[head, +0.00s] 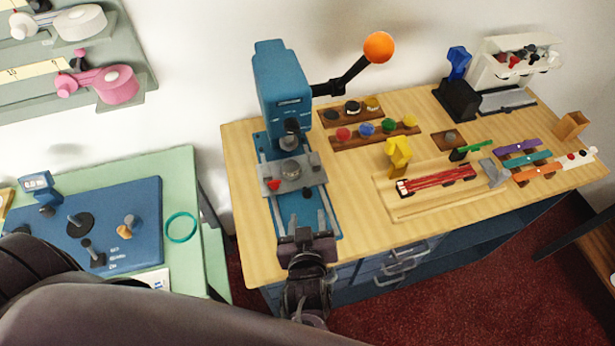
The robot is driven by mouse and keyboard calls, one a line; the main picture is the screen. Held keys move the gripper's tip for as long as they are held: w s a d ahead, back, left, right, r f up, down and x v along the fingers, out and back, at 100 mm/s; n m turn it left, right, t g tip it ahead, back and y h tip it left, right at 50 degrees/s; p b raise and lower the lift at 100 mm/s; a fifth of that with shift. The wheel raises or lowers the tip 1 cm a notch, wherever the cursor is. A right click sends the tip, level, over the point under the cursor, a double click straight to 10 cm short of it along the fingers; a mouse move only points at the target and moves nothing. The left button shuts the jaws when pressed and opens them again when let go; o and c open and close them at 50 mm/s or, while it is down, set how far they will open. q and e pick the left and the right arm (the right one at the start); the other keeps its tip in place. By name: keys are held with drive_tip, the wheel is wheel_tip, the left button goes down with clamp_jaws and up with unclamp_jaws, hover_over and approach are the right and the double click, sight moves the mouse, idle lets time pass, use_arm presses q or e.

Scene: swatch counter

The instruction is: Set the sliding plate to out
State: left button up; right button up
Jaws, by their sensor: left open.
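The sliding plate (301,181) is grey, with a round grey piece in its middle and a red mark at its left front. It lies across the blue base (264,148) of a blue press (279,80), just in front of the press head. Bare blue base shows in front of it. My left gripper (307,219) is over the front end of the base, fingers pointing toward the plate. It is open and empty, and a gap separates it from the plate. My right gripper is out of view.
The press lever with an orange ball (379,47) sticks out to the right. Wooden trays with coloured knobs (366,129) and a yellow piece (398,153) stand right of the base. A green table (180,175) with a blue panel is at left.

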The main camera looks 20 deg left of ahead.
sight(307, 197)
use_arm(q)
drive_tip(key=shift+x, duration=1)
drive_tip(key=p+x, duration=0.1)
drive_tip(key=x, duration=0.4)
drive_tip(key=shift+w+r, duration=0.1)
drive_tip(key=shift+w, duration=0.05)
drive_tip(key=shift+w+a+f, duration=0.15)
drive_tip(key=shift+w+f, duration=0.05)
drive_tip(key=shift+w, duration=0.2)
drive_tip(key=c, duration=0.9)
clamp_jaws()
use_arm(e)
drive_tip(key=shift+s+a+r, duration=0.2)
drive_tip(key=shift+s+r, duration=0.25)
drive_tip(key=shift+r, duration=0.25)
